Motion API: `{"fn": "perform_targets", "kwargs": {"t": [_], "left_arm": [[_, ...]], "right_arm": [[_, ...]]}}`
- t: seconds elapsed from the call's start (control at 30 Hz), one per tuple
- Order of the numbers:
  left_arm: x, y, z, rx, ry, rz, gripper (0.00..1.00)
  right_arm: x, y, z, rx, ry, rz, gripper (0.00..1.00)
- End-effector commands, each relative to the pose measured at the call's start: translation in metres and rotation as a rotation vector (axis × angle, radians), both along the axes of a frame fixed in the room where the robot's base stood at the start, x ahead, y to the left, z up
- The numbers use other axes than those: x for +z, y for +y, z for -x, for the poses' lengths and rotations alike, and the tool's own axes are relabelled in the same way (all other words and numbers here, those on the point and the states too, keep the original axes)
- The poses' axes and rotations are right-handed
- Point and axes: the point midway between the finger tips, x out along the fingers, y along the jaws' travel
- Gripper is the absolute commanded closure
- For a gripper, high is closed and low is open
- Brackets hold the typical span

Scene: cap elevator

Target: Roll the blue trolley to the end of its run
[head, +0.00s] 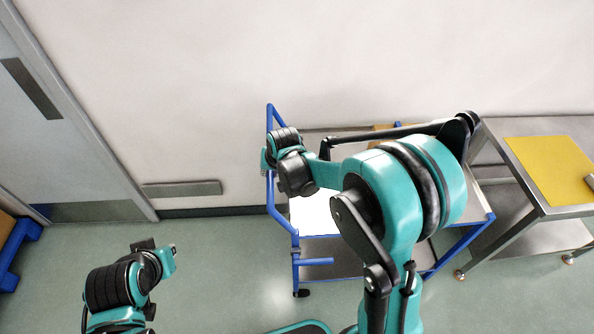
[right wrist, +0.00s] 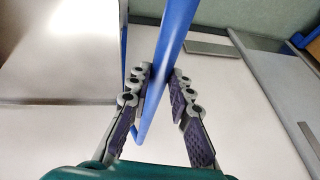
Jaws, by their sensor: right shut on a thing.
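The blue trolley (head: 295,262) stands against the back wall, right of centre in the head view. It has a blue tube frame, shelves and dark castors. Its upright push handle (head: 270,118) is at its left end. My right gripper (head: 266,160) is at this handle. In the right wrist view the blue handle bar (right wrist: 168,60) runs between the two fingers of the right gripper (right wrist: 158,92), which is shut on it. My right arm hides much of the trolley's top and middle. My left gripper (head: 168,258) is at the lower left, away from the trolley; its fingers are not clear.
A steel table (head: 520,190) with a yellow mat (head: 552,168) stands close to the trolley's right end. A grey door (head: 70,130) is in the left wall area. A blue-footed object (head: 18,245) is at the far left edge. The floor left of the trolley is clear.

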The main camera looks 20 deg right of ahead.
Motion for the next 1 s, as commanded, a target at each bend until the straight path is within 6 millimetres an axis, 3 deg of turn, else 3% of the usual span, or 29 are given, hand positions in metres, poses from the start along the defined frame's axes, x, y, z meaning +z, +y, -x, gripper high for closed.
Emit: {"fn": "perform_targets", "kwargs": {"t": [0.1,0.6,0.8,1.0], "left_arm": [[-0.002,0.000,0.000,0.000,0.000,0.000,1.00],[-0.006,0.000,0.000,0.000,0.000,0.000,1.00],[-0.006,0.000,0.000,0.000,0.000,0.000,1.00],[-0.006,0.000,0.000,0.000,0.000,0.000,1.00]], "right_arm": [[-0.001,0.037,-0.007,0.009,0.002,-0.002,1.00],[-0.001,0.170,-0.039,0.005,0.002,-0.002,1.00],[0.000,0.214,-0.050,0.004,0.002,-0.002,1.00],[0.000,0.244,-0.057,0.003,0.002,-0.002,1.00]]}}
